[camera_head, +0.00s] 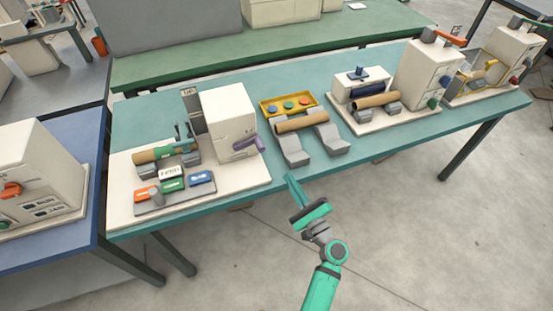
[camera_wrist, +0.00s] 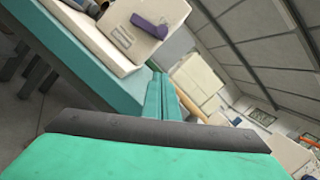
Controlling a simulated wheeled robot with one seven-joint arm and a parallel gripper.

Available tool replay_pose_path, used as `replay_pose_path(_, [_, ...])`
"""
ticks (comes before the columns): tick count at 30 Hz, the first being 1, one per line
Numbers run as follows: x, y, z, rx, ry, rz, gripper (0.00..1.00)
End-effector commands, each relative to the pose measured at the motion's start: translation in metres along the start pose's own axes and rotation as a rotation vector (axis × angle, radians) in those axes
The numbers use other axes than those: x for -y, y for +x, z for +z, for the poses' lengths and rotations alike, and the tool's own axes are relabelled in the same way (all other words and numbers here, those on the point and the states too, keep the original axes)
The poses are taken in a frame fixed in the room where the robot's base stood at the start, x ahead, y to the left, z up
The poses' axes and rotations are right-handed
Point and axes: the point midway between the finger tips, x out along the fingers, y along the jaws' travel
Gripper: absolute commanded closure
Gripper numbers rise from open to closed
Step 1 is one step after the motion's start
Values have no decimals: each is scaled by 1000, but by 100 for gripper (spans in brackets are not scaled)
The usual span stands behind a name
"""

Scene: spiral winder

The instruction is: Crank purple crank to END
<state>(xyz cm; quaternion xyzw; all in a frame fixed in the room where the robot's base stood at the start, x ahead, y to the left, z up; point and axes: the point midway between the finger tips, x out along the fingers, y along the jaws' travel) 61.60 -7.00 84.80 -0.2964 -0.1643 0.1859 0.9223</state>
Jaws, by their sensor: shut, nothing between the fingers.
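The purple crank (camera_head: 246,147) sticks out from the front face of a white box-shaped machine (camera_head: 228,112) on the left part of the teal table. The crank also shows in the wrist view (camera_wrist: 149,26), on the white machine face at the upper left. Small marks are beside it, too small to read. My gripper (camera_head: 291,180) is in front of the table edge, below and right of the crank and apart from it. Its teal fingers (camera_wrist: 168,97) are together and hold nothing.
Orange, green and blue blocks (camera_head: 172,184) and a brown roll (camera_head: 157,154) are left of the machine. Grey supports with a roll (camera_head: 302,122) and a yellow tray (camera_head: 265,102) stand to its right. Further white machines (camera_head: 427,77) are at the right. The floor before the table is clear.

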Motion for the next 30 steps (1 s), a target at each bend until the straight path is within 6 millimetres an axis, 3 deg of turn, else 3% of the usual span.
replay_pose_path(19, [-1, 102, 1, 2, -1, 1, 100])
replay_pose_path(24, [-2, 104, 24, 1, -2, 2, 100])
replay_pose_path(30, [-1, 107, 37, 0, -1, 1, 100])
